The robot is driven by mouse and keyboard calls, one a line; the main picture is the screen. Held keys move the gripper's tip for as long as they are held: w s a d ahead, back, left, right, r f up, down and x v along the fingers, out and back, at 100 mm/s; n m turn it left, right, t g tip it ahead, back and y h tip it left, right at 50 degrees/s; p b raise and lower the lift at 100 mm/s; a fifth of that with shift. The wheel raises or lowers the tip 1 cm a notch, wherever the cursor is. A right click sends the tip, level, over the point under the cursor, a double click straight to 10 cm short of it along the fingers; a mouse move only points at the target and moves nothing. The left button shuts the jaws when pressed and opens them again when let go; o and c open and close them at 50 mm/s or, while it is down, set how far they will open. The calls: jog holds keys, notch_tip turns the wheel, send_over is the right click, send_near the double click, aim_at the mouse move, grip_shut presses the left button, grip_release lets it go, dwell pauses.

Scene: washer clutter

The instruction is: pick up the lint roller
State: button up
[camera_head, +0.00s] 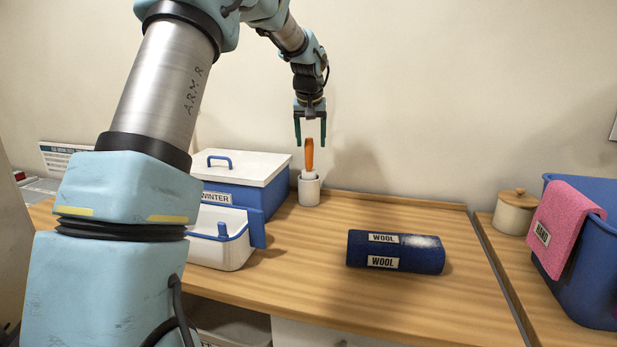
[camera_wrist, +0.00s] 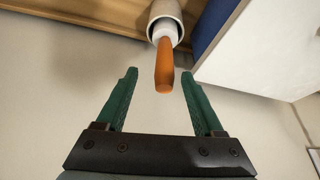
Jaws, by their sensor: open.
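The lint roller (camera_head: 309,155) stands upright in a white cup (camera_head: 309,191) at the back of the wooden counter, its orange handle pointing up. Its lower part is hidden inside the cup. My gripper (camera_head: 310,142) is open above it and points down, with the top of the handle around the level of the fingertips. In the wrist view, the orange handle (camera_wrist: 164,66) lies ahead of my open green fingers (camera_wrist: 158,76), roughly in line with the gap between them. The cup (camera_wrist: 165,14) shows beyond it. Nothing is held.
A blue and white box labelled WINTER (camera_head: 240,185) stands just left of the cup, with a smaller white bin (camera_head: 219,250) before it. A blue WOOL roll (camera_head: 395,252) lies right of centre. A lidded jar (camera_head: 514,212) and blue tub (camera_head: 590,270) stand far right.

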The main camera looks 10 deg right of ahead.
aim_at(310, 154)
jog(key=shift+a+p+x, duration=0.1)
jog(key=shift+p+x, duration=0.55)
jog(key=shift+x, duration=0.95)
jog(key=shift+a+p+x, duration=0.15)
jog(key=shift+p+x, duration=0.5)
jog(key=shift+x, duration=1)
jog(key=shift+w, duration=0.2)
grip_shut()
jog(key=shift+r, duration=0.1)
